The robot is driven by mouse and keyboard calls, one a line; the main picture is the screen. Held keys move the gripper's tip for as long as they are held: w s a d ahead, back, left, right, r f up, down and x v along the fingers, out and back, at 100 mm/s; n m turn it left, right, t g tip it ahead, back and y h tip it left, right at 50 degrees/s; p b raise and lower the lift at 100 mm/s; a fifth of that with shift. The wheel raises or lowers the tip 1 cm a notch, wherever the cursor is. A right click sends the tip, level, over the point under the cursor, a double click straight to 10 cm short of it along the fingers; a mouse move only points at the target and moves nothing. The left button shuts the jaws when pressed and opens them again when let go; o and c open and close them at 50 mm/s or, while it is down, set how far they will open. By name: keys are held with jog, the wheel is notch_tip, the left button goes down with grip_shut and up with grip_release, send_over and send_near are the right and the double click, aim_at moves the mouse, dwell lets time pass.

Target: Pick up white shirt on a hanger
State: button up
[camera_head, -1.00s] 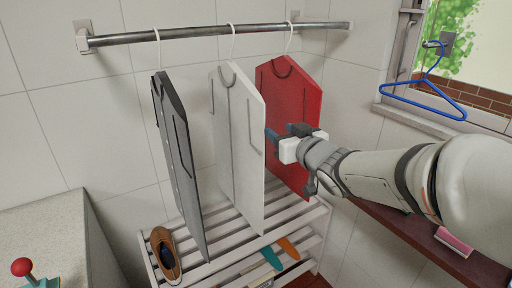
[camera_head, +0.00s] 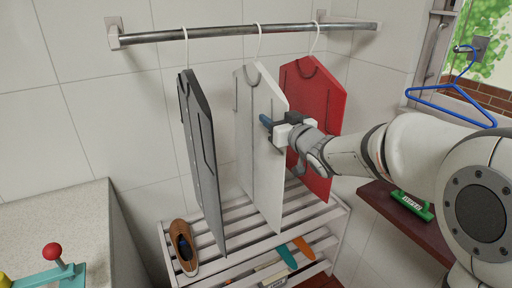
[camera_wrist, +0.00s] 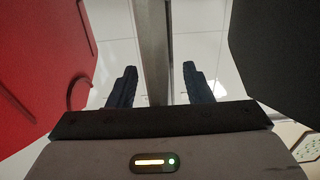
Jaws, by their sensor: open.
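The white shirt (camera_head: 262,160) is a flat, pale shirt on a white hanger, hanging from the rail between the dark grey shirt and the red shirt. My gripper (camera_head: 272,124) is at its right edge, in the upper part. In the wrist view my gripper (camera_wrist: 155,85) is open, with its dark fingers apart. A thin grey strip, which looks like the white shirt (camera_wrist: 153,45) seen edge-on, runs between them with a gap on each side. One blue finger shows over the shirt's front face; the other is hidden.
The dark grey shirt (camera_head: 202,150) hangs to the left and the red shirt (camera_head: 318,95) close on the right. The metal rail (camera_head: 220,31) is above. A slatted rack (camera_head: 215,237) with a shoe (camera_head: 183,245) stands below. A blue hanger (camera_head: 450,103) hangs at the window.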

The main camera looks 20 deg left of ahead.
jog(key=shift+c, duration=0.2)
grip_shut()
dwell(0.5)
